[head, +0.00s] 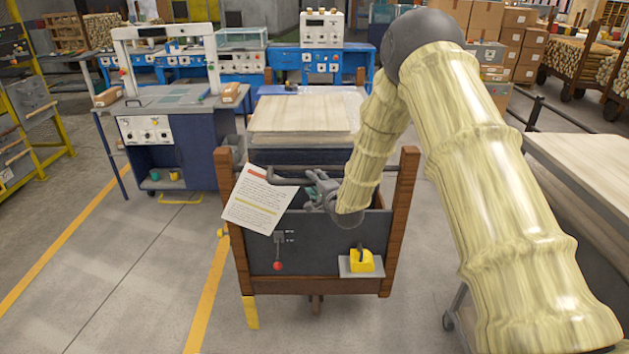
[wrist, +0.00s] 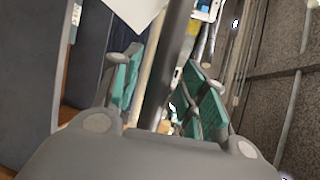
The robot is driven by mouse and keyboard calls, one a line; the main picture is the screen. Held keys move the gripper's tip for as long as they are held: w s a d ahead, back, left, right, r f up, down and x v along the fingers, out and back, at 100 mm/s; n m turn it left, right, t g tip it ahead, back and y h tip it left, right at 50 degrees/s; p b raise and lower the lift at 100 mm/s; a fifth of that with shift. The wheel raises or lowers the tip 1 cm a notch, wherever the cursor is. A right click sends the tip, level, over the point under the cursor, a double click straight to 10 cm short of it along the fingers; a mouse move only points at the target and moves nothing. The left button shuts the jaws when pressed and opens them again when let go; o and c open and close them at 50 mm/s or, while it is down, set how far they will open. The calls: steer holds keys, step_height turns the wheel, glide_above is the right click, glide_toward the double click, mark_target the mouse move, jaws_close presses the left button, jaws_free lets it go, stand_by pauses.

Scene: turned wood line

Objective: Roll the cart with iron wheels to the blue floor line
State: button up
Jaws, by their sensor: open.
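The cart (head: 250,256) stands straight ahead of me, with brown wooden posts, a dark front panel and a dark handle bar (head: 285,181) across the top between the posts. One small dark wheel (head: 316,304) shows under it; its other wheels are hidden. My gripper (head: 318,188) is at the handle bar, partly covered by my arm. In the wrist view my gripper (wrist: 165,78) is open, with teal pads on either side of the dark bar (wrist: 168,65). I cannot tell whether the pads touch it. No blue floor line is visible; the floor lines in view are yellow.
A paper sheet (head: 262,199) hangs at the cart's left post. Pale boards (head: 303,113) lie behind the cart. A blue-grey workstation (head: 175,135) stands to the left, and a board-topped table (head: 590,160) to the right. Floor left of the yellow line (head: 210,290) is clear.

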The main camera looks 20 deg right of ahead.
steer(key=shift+w+f, duration=0.1)
steer(key=shift+w, duration=0.25)
jaws_close()
steer(key=shift+s, duration=0.1)
